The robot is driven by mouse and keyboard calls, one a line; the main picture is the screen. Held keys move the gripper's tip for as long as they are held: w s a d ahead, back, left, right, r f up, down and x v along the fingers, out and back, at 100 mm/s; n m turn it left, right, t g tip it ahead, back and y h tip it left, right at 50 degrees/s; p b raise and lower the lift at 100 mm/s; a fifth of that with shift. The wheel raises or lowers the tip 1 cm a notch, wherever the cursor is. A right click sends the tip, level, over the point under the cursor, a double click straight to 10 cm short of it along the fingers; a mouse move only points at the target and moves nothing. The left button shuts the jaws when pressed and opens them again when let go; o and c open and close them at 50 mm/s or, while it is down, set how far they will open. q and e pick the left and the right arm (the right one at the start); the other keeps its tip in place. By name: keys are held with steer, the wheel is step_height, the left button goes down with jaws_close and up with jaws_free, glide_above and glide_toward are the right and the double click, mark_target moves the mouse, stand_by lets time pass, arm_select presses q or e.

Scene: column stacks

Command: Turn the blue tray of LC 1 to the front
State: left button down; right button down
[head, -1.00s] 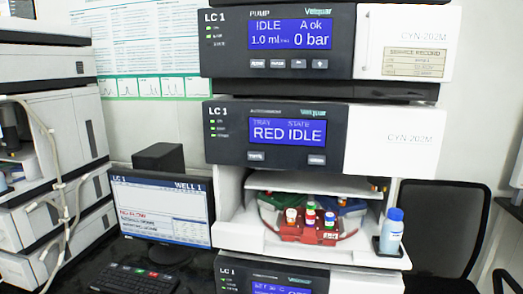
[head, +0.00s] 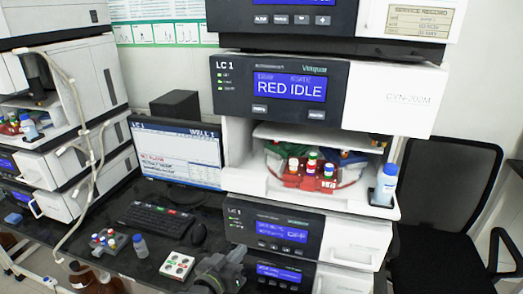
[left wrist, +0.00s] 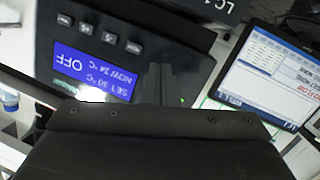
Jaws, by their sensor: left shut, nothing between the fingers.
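The LC 1 autosampler (head: 290,88) shows "RED" under tray and "IDLE" under state on its blue display. Two buttons sit below the display. In its open bay, the red tray (head: 292,181) with several capped vials is at the front. The blue tray (head: 352,158) is behind it at right, partly hidden, and the green tray (head: 274,162) is behind at left. My left gripper (head: 234,258) is low, in front of the lower LC 1 modules, shut and empty. Its fingers (left wrist: 155,84) also show in the left wrist view, before a panel reading "OFF". My right gripper is out of view.
A blue-capped bottle (head: 386,184) stands at the bay's right corner. A monitor (head: 178,150), keyboard (head: 155,215) and mouse (head: 198,234) are left of the stack. A chair (head: 450,190) is at right.

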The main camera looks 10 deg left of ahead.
arm_select(q)
steer(key=s+d+r+t+h+p, duration=0.1)
steer(key=d+r+t, duration=0.15)
steer(key=r, duration=0.85)
steer(key=d+r+t+h, duration=0.1)
steer(key=r+t+h, duration=0.15)
steer(key=r, duration=0.85)
steer(key=t+h+p, duration=0.1)
steer(key=t+h, duration=0.1)
steer(key=t, duration=0.2)
glide_toward(260, 109)
steer(key=s+d+r, duration=0.2)
steer(key=s+r, duration=0.4)
steer(key=shift+a+f+m, duration=0.15)
steer(key=shift+f+m, duration=0.1)
steer(key=shift+m, duration=0.05)
steer(key=shift+w, duration=0.1)
steer(key=w, duration=0.8)
steer(key=shift+w, duration=0.3)
steer(key=shift+w, duration=0.1)
steer(key=shift+w, duration=0.3)
